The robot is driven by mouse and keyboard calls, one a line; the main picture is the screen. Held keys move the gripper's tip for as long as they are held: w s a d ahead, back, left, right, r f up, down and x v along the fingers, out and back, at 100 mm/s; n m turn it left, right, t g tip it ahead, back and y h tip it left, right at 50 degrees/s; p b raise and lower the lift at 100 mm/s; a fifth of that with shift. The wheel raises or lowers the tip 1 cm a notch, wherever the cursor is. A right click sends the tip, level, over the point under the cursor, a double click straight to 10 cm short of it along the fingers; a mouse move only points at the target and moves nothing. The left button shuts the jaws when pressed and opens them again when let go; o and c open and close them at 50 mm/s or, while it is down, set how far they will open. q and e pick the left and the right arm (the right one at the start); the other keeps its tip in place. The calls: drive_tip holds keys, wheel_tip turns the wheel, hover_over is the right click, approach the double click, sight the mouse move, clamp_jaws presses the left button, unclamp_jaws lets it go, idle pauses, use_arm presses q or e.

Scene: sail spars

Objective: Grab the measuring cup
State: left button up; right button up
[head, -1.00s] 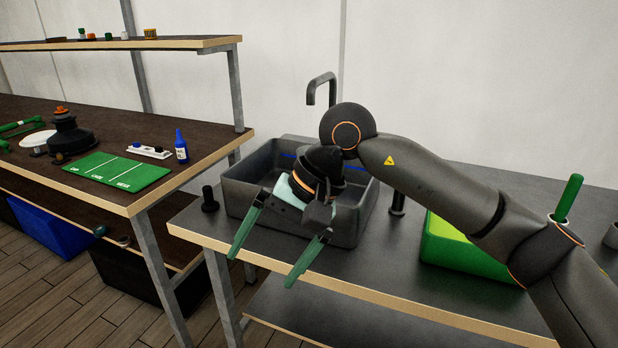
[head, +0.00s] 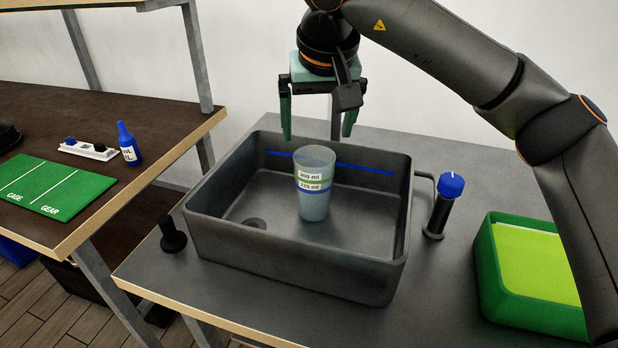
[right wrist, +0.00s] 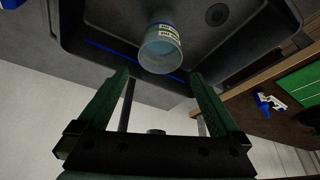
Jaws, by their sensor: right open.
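The measuring cup (head: 313,200) is translucent, with white labels and green and blue bands. It stands upright in the grey sink basin (head: 300,262), and it also shows in the right wrist view (right wrist: 160,52). My right gripper (head: 317,136) hangs fingers-down above the basin, open and empty. Its fingers appear above the cup and toward the back of the basin, apart from it. In the right wrist view the cup lies beyond the gap between the fingertips (right wrist: 160,74). My left gripper is not in view.
A dark post with a blue knob (head: 451,187) stands right of the basin, and a black knob (head: 172,236) stands left. A green bin (head: 530,275) is at the right.

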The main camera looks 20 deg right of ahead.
sight(316, 149)
drive_tip(key=x, duration=0.5)
drive_tip(key=shift+s+f, duration=0.1)
drive_tip(key=shift+f, duration=0.35)
drive_tip(key=shift+b+x, duration=0.3)
drive_tip(key=shift+x, duration=2.55)
drive_tip(key=shift+r, duration=0.1)
drive_tip(key=c, duration=1.5)
